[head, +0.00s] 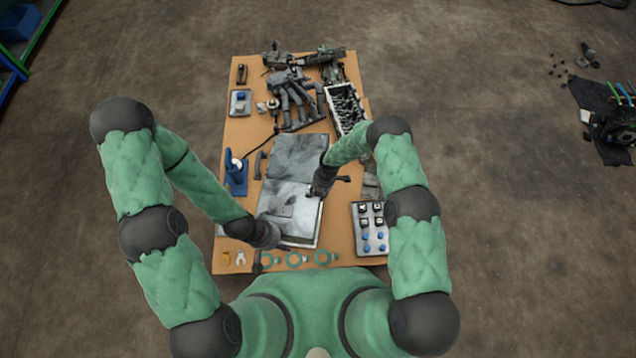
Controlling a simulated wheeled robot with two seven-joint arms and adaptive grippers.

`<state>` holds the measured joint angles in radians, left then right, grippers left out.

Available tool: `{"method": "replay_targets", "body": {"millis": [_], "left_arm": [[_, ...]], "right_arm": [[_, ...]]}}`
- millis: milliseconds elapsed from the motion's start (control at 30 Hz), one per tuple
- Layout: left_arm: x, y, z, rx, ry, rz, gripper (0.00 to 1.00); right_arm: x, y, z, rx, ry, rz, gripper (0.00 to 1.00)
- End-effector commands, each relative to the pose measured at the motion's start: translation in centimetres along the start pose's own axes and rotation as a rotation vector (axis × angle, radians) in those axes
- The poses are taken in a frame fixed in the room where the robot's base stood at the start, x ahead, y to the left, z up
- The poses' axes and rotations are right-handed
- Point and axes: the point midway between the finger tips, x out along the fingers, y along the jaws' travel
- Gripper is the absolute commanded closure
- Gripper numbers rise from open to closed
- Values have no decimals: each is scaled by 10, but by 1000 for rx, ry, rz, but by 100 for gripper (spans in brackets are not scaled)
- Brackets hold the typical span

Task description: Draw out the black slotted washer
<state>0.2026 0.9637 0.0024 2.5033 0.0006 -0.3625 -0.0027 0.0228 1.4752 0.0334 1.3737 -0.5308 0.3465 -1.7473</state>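I cannot make out a black slotted washer for certain. A small dark piece (257,264) lies at the table's front edge, between a white slotted piece (241,258) and a green ring (271,259); its shape is too small to tell. My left gripper (272,237) is low over the front left of the light grey sheet on the table, just behind the row of small parts. My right gripper (326,180) is farther back, over the sheet's right side. Both grippers are dark and small here, and whether their fingers are open or shut does not show.
The wooden table (345,255) carries a tray of black and blue knobs (370,228) at the right and a blue stand (236,172) at the left. Engine parts (295,95) and a parts crate (345,108) fill the back. Two more green rings lie along the front edge.

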Motion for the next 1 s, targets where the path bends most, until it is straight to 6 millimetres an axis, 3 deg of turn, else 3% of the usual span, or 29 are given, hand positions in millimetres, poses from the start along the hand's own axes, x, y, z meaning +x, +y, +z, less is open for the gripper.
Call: {"method": "replay_targets", "body": {"millis": [200, 400, 667, 1000], "left_arm": [[4, -2, 0, 0, 0, 0, 60], [6, -2, 0, 0, 0, 0, 60], [12, -4, 0, 0, 0, 0, 60], [34, -12, -1, 0, 0, 0, 60]], "right_arm": [[21, 29, 26, -428, -85, -65, 63], [27, 42, 41, -651, -127, -118, 63], [40, 43, 46, -702, -135, -132, 63], [96, 39, 55, -698, -135, -130, 63]]}}
